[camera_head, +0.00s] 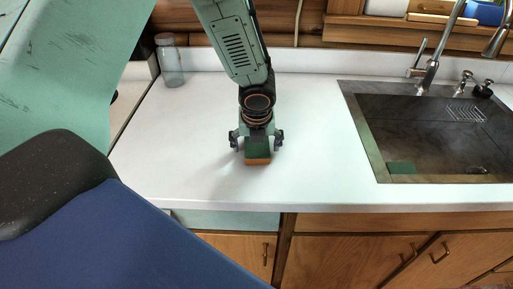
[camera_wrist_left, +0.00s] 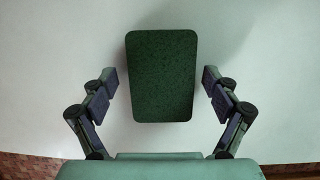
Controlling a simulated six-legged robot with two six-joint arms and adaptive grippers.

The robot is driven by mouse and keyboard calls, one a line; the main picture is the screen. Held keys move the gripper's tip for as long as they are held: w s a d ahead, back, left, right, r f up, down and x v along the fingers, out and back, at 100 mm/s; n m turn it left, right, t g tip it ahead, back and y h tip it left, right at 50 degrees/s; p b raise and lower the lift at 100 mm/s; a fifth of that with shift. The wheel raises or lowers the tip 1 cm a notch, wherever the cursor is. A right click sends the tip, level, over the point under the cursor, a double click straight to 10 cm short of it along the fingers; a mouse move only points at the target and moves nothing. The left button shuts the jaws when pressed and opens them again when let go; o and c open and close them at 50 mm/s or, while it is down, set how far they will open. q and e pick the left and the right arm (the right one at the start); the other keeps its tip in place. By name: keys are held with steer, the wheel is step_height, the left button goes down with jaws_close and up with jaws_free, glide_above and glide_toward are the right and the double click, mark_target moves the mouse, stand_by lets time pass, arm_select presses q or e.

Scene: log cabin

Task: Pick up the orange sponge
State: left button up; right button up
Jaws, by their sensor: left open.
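A sponge with a dark green top and an orange lower layer (camera_head: 258,160) lies on the white counter near its front edge. In the left wrist view its green top (camera_wrist_left: 161,75) faces the camera. My left gripper (camera_head: 257,142) points down over the sponge from above. Its two fingers are spread, one on each side of the sponge. In the left wrist view the open left gripper (camera_wrist_left: 160,82) shows a gap between each finger and the sponge. My right gripper is not in view.
A sink (camera_head: 450,140) with a tap (camera_head: 428,75) is at the right; a green sponge-like piece (camera_head: 402,167) lies in it. A glass jar (camera_head: 170,62) stands at the back left. The counter (camera_head: 310,140) between sponge and sink is clear.

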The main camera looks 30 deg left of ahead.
mark_target(257, 145)
arm_select(q)
steer(key=shift+s+d+r, duration=0.15)
steer(key=shift+s+d, duration=0.05)
steer(key=shift+d, duration=0.05)
steer(key=shift+w+a+f, duration=0.2)
steer(key=shift+w, duration=0.05)
steer(key=shift+c, duration=1.2)
steer(key=shift+s+d+r, duration=0.15)
steer(key=shift+s, duration=0.05)
steer(key=c, duration=0.6)
steer(key=shift+o, duration=0.2)
steer(key=shift+w, duration=0.1)
steer(key=shift+r, duration=0.25)
step_height(257, 145, up, 9)
steer(key=p, duration=0.4)
steer(key=shift+r+p, duration=0.35)
steer(key=shift+r, duration=0.1)
